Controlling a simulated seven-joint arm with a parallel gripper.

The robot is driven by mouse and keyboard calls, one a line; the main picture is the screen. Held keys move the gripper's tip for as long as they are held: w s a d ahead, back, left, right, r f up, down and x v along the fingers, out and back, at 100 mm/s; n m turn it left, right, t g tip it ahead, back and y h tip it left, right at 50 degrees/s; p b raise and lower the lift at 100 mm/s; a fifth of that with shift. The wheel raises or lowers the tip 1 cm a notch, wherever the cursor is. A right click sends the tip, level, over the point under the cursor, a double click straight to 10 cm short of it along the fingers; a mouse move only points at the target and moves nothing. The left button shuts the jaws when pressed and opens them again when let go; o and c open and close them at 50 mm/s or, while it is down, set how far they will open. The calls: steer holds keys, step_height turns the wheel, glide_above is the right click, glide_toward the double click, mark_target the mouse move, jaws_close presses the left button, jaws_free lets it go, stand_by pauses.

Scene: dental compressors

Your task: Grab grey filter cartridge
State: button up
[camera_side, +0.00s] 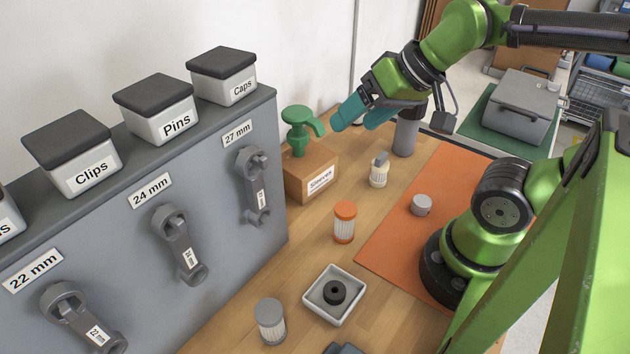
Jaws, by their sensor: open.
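A cartridge with a grey cap and white pleated body (270,321) stands upright on the wooden bench at the bottom of the view, left of a white tray. Another small pale ribbed cartridge with a narrower grey top (379,171) stands farther back, below my gripper. A similar cartridge with an orange cap (344,222) stands between them. My gripper (354,122) has teal fingers, is open and empty, and hangs above the back of the bench near a green pump head. It is apart from all the cartridges.
A brown box labelled Sleeves (312,177) has a green pump (298,128) at its top. A grey bottle (405,137) stands behind. A white tray (313,303) holds a black ring (334,292). A grey cap (421,205) sits on the orange mat (450,180). A grey tool panel (215,240) borders the left.

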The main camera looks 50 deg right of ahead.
steer(key=n+g+y, duration=0.2)
steer(key=n+g, duration=0.3)
steer(key=n, duration=1)
glide_toward(274, 309)
steer(key=x, duration=1.2)
steer(key=shift+f, duration=0.2)
steer(key=c, duration=1.1)
